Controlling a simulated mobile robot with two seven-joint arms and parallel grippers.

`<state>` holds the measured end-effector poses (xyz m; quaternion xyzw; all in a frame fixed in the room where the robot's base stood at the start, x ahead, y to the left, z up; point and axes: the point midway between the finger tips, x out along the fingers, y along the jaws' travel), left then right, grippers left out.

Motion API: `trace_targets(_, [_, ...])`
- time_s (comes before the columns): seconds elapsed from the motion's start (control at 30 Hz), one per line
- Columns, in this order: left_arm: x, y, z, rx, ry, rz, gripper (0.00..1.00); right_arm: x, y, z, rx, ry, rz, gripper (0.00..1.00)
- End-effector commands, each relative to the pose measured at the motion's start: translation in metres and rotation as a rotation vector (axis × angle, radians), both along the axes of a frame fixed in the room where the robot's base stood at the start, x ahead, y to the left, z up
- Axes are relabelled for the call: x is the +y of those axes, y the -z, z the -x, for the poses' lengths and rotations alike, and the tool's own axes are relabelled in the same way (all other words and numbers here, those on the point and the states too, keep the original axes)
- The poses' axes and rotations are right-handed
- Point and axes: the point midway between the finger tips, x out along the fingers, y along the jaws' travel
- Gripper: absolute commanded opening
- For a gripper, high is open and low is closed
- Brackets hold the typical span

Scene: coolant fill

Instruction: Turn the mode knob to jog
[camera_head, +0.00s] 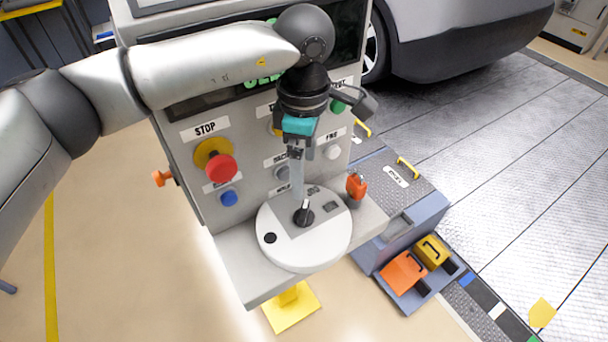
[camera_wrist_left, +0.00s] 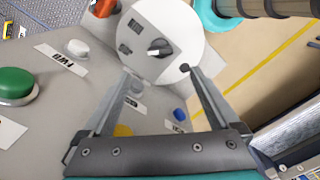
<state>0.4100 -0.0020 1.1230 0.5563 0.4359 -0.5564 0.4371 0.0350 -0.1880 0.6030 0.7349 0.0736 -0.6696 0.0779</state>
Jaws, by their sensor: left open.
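The mode knob (camera_head: 304,215) is black with a pale pointer mark and sits on a light round disc (camera_head: 275,258) on the console's ledge. My left gripper (camera_head: 299,190) points down above the knob, seen nearly edge-on. In the left wrist view the knob (camera_wrist_left: 158,47) lies beyond the open, empty fingers (camera_wrist_left: 160,73), roughly centred between them and apparently untouched. My right gripper is not identifiable.
The console panel holds a red stop button (camera_head: 221,168), a blue button (camera_head: 229,198) and a green button (camera_wrist_left: 15,84). An orange-red part (camera_head: 356,187) stands right of the disc.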

Motion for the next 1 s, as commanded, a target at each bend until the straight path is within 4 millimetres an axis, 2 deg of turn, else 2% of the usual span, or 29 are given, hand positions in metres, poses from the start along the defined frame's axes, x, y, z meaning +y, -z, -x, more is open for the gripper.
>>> trace_targets(0.03, [0.000,-0.013,0.000,-0.001,0.000,-0.001,0.95,0.000,-0.008,0.000,0.001,0.000,0.000,0.50])
trace_targets(0.1, [0.000,-0.022,0.000,0.000,0.000,-0.001,0.95,0.000,-0.012,0.001,0.001,0.000,0.000,0.50])
trace_targets(0.3, [0.000,-0.035,0.000,0.001,0.000,-0.001,0.95,0.000,-0.017,0.001,0.001,0.000,0.000,0.50])
trace_targets(1.0, [0.000,-0.035,0.000,0.002,0.001,0.000,0.95,0.000,-0.017,-0.001,-0.002,-0.001,0.001,0.50])
